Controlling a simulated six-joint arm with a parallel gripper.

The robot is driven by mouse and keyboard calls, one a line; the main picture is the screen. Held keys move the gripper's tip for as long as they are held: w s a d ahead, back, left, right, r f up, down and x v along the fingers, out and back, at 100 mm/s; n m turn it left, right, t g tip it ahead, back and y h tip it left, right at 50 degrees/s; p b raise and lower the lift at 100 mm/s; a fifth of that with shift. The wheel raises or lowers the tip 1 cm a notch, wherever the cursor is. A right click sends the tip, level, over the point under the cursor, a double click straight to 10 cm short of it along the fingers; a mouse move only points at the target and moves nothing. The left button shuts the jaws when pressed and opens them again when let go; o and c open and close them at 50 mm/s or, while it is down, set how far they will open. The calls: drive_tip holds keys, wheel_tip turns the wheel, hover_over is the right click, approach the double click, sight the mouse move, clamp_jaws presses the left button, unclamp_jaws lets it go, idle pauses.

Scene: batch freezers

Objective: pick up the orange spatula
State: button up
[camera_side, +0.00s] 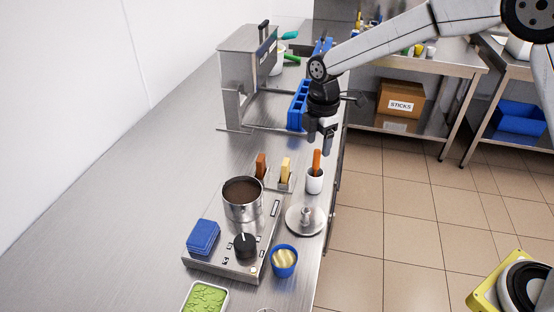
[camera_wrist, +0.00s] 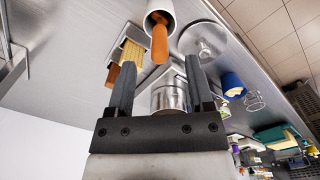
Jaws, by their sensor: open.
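The orange spatula (camera_side: 317,160) stands in a white cup (camera_side: 314,182) near the counter's right edge, with only its orange handle showing above the rim. In the wrist view, the orange spatula (camera_wrist: 159,44) points out of the white cup (camera_wrist: 155,9) toward the space between my fingers. My gripper (camera_side: 320,146) is above the cup, fingers pointing down, a little above the handle. In the wrist view, my gripper (camera_wrist: 160,65) is open and empty, and the handle lines up between its fingertips. The spatula's lower end is hidden inside the cup.
Left of the cup, a small holder carries a brown bar (camera_side: 261,165) and a yellow bar (camera_side: 286,169). A pot (camera_side: 242,207) on a metal device, a round lid (camera_side: 305,220) and a blue cup (camera_side: 285,259) stand nearer the camera. A steel machine (camera_side: 245,65) stands behind.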

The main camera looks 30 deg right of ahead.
sight(318, 150)
drive_tip(key=shift+f, duration=2.5)
clamp_jaws()
